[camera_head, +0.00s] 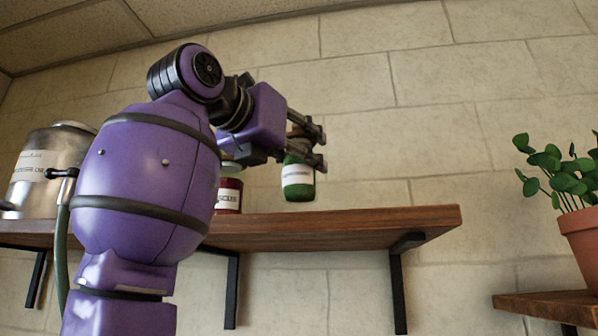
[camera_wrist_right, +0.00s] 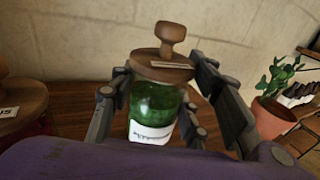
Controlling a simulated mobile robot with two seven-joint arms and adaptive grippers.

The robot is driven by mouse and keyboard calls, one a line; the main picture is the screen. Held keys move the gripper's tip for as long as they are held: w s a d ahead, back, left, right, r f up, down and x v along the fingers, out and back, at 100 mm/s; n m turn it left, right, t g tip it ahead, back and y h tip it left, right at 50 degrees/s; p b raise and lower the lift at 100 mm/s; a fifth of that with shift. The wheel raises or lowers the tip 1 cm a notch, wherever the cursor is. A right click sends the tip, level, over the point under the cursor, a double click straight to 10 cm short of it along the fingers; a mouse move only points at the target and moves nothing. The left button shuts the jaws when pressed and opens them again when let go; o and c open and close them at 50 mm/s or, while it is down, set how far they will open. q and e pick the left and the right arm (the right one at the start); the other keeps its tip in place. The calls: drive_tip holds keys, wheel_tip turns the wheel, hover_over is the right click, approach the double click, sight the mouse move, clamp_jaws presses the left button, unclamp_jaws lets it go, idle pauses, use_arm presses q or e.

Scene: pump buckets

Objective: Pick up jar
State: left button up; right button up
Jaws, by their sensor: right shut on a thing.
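A green glass jar with a white label (camera_head: 298,175) is held by my right gripper (camera_head: 312,148) above the wooden shelf in the head view. In the right wrist view the green jar (camera_wrist_right: 155,108) stands upright between the two fingers of my right gripper (camera_wrist_right: 160,100), which are shut on its sides. Its brown wooden lid with a knob shows on top. In the head view the jar's upper part is partly hidden by the fingers. My left gripper is not in view.
The wooden shelf (camera_head: 400,222) runs along the brick wall. A red jar (camera_head: 229,195) and a metal container (camera_head: 35,170) stand on it, partly behind my arm. A potted plant (camera_head: 582,235) stands on a lower shelf (camera_head: 545,302) at right. The shelf's right end is clear.

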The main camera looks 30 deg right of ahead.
drive_tip(key=s+a+r, duration=0.9)
drive_tip(key=s, duration=0.1)
drive_tip(key=shift+s+a+r, duration=0.15)
drive_tip(key=shift+s+r, duration=0.15)
drive_tip(key=shift+w, duration=0.1)
